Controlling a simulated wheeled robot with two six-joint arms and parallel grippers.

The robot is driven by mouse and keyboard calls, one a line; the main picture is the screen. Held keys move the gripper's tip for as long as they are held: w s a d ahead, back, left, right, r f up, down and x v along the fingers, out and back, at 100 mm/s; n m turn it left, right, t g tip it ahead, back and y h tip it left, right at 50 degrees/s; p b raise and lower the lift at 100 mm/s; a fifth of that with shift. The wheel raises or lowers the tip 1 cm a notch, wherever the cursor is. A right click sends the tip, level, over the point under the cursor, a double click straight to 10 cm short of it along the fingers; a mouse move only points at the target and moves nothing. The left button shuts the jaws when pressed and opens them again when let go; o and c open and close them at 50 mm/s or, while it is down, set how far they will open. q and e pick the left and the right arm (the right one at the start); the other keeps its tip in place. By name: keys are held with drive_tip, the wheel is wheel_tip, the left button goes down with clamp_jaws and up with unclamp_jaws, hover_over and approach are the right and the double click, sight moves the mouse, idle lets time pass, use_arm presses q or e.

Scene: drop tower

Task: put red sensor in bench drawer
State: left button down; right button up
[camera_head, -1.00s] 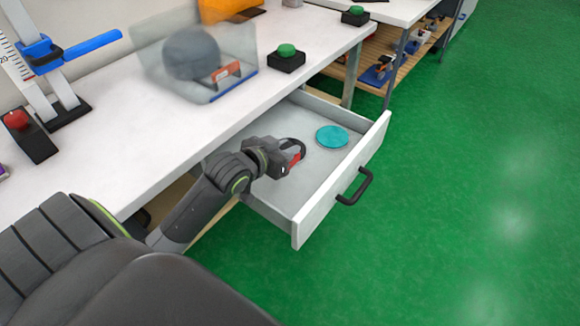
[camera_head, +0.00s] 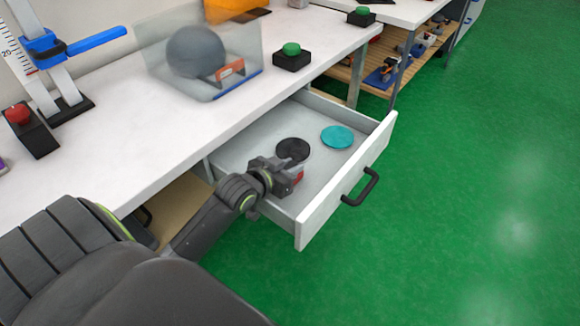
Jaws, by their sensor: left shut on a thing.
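The bench drawer (camera_head: 328,212) is pulled out from under the white bench, its black handle (camera_head: 360,187) on the front. My left gripper (camera_head: 289,172) is inside the drawer's outline, low over its floor at the near side. It is shut on the red sensor (camera_head: 298,178), of which only a small red part shows beside the fingers. I cannot tell whether the sensor touches the drawer floor. A black disc (camera_head: 292,149) and a teal disc (camera_head: 338,136) lie flat in the drawer. My right gripper is not in view.
The bench top (camera_head: 150,140) carries a clear box (camera_head: 215,70) with a grey ball, a green button (camera_head: 292,56), a red button box (camera_head: 30,130) and a measuring stand (camera_head: 60,60). Green floor lies open to the right.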

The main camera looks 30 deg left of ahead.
use_arm(q)
drive_tip(key=c, duration=1.3)
unclamp_jaws()
drive_tip(key=shift+f, duration=0.1)
drive_tip(key=shift+o, duration=0.2)
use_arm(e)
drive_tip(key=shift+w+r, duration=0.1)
use_arm(q)
drive_tip(key=shift+r, duration=0.2)
drive_tip(key=p+v, duration=0.2)
drive_tip(key=v, duration=1)
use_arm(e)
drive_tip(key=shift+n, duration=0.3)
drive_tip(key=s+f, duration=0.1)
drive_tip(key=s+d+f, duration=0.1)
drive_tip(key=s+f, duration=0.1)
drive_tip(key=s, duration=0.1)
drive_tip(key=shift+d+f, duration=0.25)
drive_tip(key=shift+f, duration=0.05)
use_arm(q)
drive_tip(key=shift+f, duration=0.15)
